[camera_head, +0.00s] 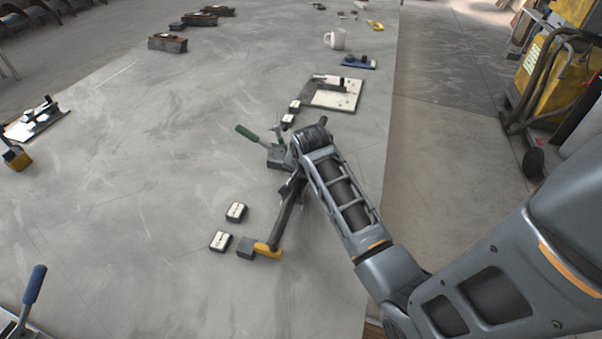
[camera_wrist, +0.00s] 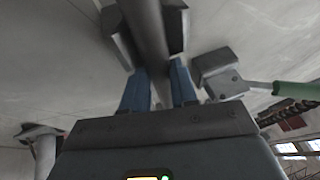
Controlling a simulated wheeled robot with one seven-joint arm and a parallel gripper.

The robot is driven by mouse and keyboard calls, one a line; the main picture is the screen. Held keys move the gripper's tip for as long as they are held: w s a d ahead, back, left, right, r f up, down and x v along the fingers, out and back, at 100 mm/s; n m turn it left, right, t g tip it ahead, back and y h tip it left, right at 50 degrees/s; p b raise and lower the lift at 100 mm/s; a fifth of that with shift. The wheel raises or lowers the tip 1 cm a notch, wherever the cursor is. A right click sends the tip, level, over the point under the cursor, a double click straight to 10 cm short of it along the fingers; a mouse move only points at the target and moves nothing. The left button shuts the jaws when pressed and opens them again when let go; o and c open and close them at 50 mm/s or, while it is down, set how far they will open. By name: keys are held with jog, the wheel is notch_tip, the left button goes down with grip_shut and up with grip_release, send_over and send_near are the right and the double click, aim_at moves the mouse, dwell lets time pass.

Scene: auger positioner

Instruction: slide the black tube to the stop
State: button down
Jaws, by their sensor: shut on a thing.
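The black tube (camera_head: 283,217) lies in the head view, its near end by a yellow piece (camera_head: 268,250) joined to a dark block (camera_head: 246,248), which looks like the stop. I cannot tell whether tube and yellow piece touch. My gripper (camera_head: 296,180) is at the tube's far part, largely hidden by my arm. In the wrist view, my gripper's blue fingers (camera_wrist: 160,78) are closed around the tube (camera_wrist: 148,30), which runs between two dark angled supports. A clamp (camera_wrist: 220,74) with a green handle (camera_wrist: 292,92) stands beside the fingers; it also shows in the head view (camera_head: 275,156).
Two small dark blocks with pale tops (camera_head: 236,212) lie left of the tube. A white plate fixture (camera_head: 333,93) and a white mug (camera_head: 335,39) are farther back. A blue-handled clamp (camera_head: 35,284) is at the lower left. The table's middle left is clear.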

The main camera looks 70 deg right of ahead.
jog(key=shift+a, duration=0.35)
jog(key=c, duration=0.8)
grip_release()
jog(key=shift+f, duration=0.1)
jog(key=shift+v, duration=3.95)
